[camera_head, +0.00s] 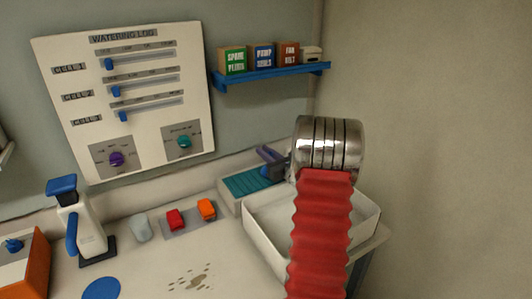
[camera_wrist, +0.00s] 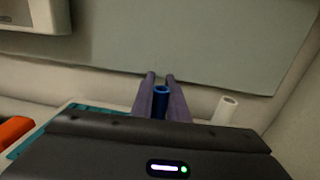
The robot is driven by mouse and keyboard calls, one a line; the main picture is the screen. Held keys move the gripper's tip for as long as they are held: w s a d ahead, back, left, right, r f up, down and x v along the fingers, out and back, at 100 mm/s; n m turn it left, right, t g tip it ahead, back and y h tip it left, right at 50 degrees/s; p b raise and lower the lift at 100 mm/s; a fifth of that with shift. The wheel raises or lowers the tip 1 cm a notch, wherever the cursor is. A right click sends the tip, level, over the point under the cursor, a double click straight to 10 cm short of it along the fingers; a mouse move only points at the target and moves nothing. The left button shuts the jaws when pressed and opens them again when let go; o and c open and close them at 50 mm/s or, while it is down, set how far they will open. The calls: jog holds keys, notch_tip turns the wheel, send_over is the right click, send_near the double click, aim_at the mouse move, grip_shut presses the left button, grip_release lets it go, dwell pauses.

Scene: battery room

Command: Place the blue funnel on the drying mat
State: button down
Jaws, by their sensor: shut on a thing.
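The blue funnel (camera_wrist: 160,98) is between the two purple fingers of my gripper (camera_wrist: 160,80) in the wrist view; its tube end points up. In the head view my gripper (camera_head: 270,155) is partly hidden behind my arm, with a bit of the blue funnel (camera_head: 267,172) below the fingers. The gripper is shut on the funnel. The teal ribbed drying mat (camera_head: 245,184) lies at the back of the counter, and the funnel is at or over its right end. I cannot tell whether the funnel touches the mat. The mat also shows in the wrist view (camera_wrist: 22,147).
A white basin (camera_head: 262,235) is right of the mat, partly behind my arm. A white tube (camera_wrist: 226,109) stands right of the gripper. Red (camera_head: 175,219) and orange (camera_head: 206,209) items sit on the counter's left. A blue shelf (camera_head: 270,76) with boxes is above.

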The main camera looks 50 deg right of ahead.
jog(key=c, duration=1.7)
grip_release()
jog(key=v, duration=1.2)
jog(key=shift+r, duration=0.1)
